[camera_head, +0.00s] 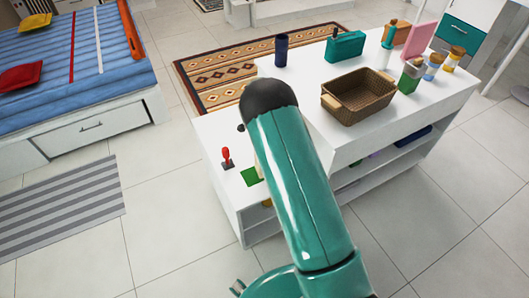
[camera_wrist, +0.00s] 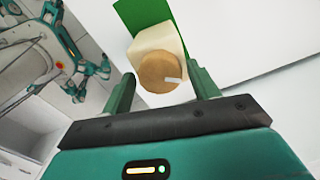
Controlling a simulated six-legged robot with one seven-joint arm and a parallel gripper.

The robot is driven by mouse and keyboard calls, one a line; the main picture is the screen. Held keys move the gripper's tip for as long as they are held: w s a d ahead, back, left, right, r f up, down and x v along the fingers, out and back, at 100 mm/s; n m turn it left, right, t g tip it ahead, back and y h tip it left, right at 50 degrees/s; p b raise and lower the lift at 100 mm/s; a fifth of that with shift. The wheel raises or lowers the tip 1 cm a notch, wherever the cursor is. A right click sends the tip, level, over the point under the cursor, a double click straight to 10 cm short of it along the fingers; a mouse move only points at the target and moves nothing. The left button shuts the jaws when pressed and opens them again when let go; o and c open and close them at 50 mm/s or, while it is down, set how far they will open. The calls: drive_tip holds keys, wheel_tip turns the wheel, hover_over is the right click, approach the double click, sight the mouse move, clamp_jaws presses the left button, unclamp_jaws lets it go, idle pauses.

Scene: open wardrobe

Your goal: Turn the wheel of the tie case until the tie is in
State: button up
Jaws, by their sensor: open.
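In the wrist view the tie case (camera_wrist: 158,38) is a cream block with a round tan wheel (camera_wrist: 158,73) on its near face. The wheel bears a short white mark at its right side. The green tie (camera_wrist: 140,14) shows as a flat strip beyond the case. My gripper (camera_wrist: 162,80) is open, with one finger on each side of the wheel; I cannot tell whether they touch it. In the head view a green patch, likely the tie (camera_head: 251,176), lies on the low white shelf; my arm covers most of the case and hides the gripper.
A red-knobbed item (camera_head: 226,157) stands left of the green patch. On the higher white counter are a woven basket (camera_head: 357,96), a dark blue cup (camera_head: 281,50), a teal box (camera_head: 345,46) and several jars.

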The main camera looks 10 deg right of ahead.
drive_tip(key=n, duration=1.5)
drive_tip(key=c, duration=0.7)
drive_tip(key=shift+o, duration=0.2)
